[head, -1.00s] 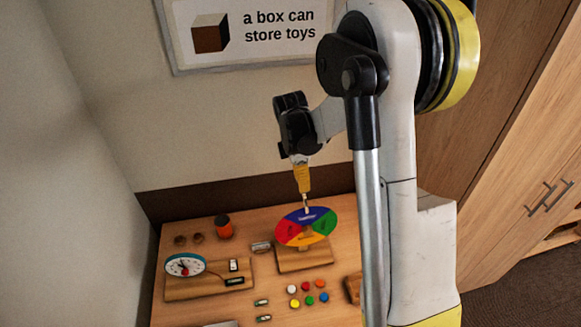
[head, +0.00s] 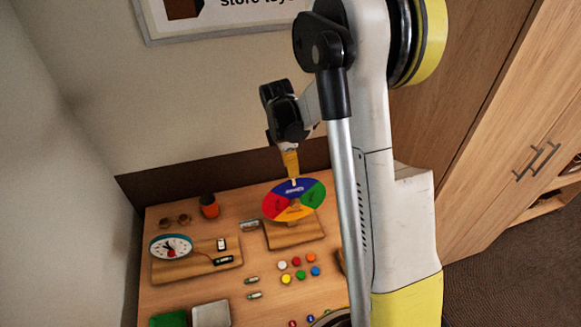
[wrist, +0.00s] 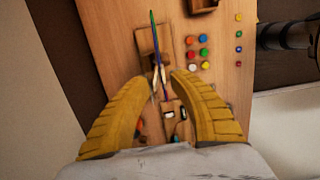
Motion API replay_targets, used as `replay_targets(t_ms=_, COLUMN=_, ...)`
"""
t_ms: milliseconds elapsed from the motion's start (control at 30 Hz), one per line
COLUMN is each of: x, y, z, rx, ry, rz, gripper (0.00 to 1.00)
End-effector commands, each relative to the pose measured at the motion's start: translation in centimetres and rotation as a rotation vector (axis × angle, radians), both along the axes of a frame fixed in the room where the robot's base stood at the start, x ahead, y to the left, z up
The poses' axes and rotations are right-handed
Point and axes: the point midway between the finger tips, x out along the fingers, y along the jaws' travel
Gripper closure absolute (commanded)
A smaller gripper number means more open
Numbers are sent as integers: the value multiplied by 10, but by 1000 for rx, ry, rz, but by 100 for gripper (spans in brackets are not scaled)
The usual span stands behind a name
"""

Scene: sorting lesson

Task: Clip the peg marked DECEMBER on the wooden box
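My gripper (head: 292,172) points down just above the top edge of a coloured disc (head: 294,201) on a wooden stand (head: 283,238). In the wrist view, its yellow fingers (wrist: 162,80) are on either side of a narrow gap. A small pale piece shows at the tips, but I cannot tell whether it is held. No lettering reading DECEMBER is legible, so I cannot pick out that peg. A brown wooden piece (head: 341,262) shows partly behind my arm; I cannot tell whether it is the wooden box.
A clock on a wooden board (head: 168,271) stands left, with an orange cup (head: 209,206) behind it. Several coloured buttons (head: 297,272) lie right of two small dark green cylinders (head: 252,280). A grey tray (head: 211,314) and green item (head: 168,319) are at the front. The wall is close behind.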

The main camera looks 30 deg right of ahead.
Motion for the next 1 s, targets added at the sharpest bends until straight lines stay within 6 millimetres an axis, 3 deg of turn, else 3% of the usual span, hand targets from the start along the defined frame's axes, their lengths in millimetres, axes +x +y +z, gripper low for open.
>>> replay_targets(t_ms=33, x=0, y=0, z=0, rx=0, ry=0, rz=0, gripper=82)
replay_targets(t_ms=100, x=0, y=0, z=0, rx=0, ry=0, rz=0, gripper=100)
replay_targets(t_ms=567, x=0, y=0, z=2, rx=0, ry=0, rz=0, gripper=100)
replay_targets(t_ms=1000, x=0, y=4, z=26, rx=0, ry=0, rz=0, gripper=100)
